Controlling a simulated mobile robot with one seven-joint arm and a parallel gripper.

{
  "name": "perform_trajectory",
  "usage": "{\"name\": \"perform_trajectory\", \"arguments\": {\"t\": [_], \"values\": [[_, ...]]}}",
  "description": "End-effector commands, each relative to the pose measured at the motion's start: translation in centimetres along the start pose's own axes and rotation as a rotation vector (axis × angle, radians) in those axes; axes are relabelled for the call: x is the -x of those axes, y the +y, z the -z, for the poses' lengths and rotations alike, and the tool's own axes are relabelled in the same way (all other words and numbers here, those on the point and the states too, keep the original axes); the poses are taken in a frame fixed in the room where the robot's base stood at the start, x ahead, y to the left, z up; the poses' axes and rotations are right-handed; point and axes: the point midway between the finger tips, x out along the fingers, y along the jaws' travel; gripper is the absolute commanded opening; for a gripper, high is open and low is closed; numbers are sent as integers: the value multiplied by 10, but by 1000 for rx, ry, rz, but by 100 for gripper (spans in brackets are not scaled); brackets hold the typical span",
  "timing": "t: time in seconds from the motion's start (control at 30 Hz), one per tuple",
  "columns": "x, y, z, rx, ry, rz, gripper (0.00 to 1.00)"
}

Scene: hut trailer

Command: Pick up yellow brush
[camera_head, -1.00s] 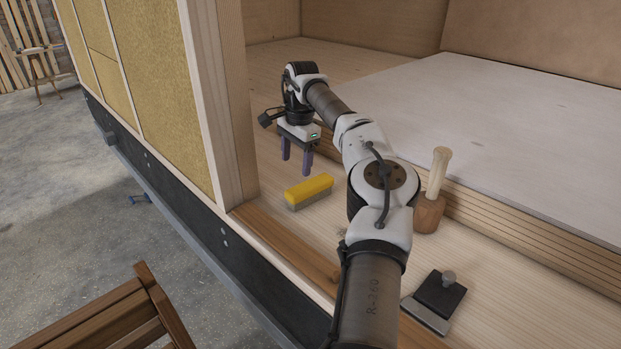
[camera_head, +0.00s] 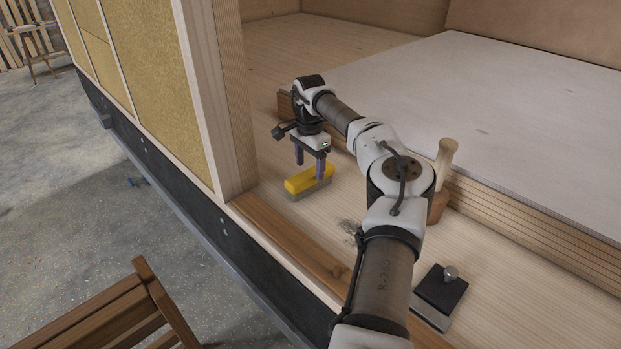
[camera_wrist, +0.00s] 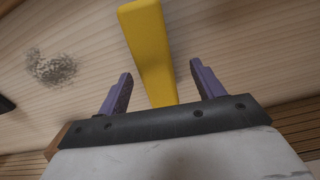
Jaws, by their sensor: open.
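The yellow brush (camera_head: 309,180) has a yellow block top and a grey-brown lower part, and lies on the light wooden floor near the wall post. It also shows in the wrist view (camera_wrist: 150,50), its long yellow top running up between the fingers. My gripper (camera_head: 310,172) is above the brush, with its two purple fingers pointing down. In the wrist view my gripper (camera_wrist: 161,82) is open, one finger on each side of the brush's near end, with gaps on both sides. I cannot tell how high the fingertips are above it.
A wooden mallet (camera_head: 443,170) stands to the right, partly behind my arm. A black scraper-like tool (camera_head: 440,290) lies at the front right. A dark smudge (camera_wrist: 52,68) marks the floor beside the brush. A post (camera_head: 222,100) rises at the left.

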Motion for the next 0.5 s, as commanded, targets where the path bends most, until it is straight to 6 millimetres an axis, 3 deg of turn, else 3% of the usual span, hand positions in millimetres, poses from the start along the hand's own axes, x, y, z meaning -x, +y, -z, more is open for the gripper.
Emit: {"name": "perform_trajectory", "arguments": {"t": [0.3, 0.5], "values": [[-41, 7, -3, -1, -4, -1, 67], [-46, 6, -2, -1, -1, 1, 67]]}}
